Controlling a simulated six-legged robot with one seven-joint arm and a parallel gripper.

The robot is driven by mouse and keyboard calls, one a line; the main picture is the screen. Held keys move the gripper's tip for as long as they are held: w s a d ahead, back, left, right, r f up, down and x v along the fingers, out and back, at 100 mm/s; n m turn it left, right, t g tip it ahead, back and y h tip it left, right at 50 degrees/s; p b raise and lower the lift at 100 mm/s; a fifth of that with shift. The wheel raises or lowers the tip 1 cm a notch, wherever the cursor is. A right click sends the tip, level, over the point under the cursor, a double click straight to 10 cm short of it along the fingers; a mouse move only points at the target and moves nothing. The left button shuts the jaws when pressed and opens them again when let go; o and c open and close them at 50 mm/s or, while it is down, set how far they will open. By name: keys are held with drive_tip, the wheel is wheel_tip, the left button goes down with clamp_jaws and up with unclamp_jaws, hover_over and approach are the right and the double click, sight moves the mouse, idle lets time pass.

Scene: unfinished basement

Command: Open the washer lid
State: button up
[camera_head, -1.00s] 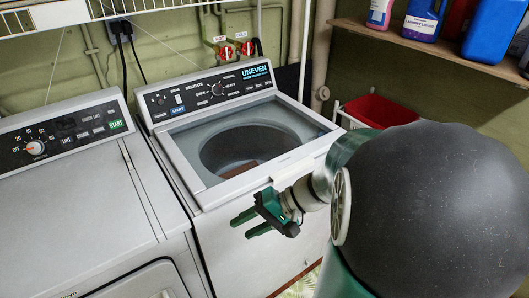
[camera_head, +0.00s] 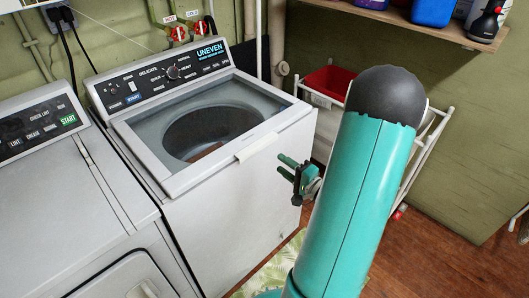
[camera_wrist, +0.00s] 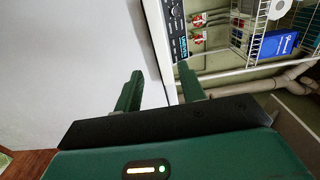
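The washer (camera_head: 235,205) is white, with a dark control panel marked "UNEVEN" at its back. Its lid (camera_head: 140,150) lies shut on top, with a glass window through which the drum and something brown show. A pale handle tab (camera_head: 256,147) sticks out at the lid's front edge. My gripper (camera_head: 282,166) is green and black, beside the washer's front face, below and right of the handle, and empty. In the wrist view my gripper (camera_wrist: 160,84) has its two fingers spread apart, with the white washer face (camera_wrist: 70,60) ahead.
A white dryer (camera_head: 60,190) stands left of the washer. A red bin (camera_head: 330,80) in a white rack is behind my arm at right. A wooden shelf (camera_head: 400,18) with bottles hangs above. Open wooden floor (camera_head: 430,260) lies at the right front.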

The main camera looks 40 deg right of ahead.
sight(260, 149)
drive_tip(key=w, duration=0.9)
drive_tip(key=shift+a, duration=0.2)
drive_tip(key=shift+s, duration=0.1)
clamp_jaws()
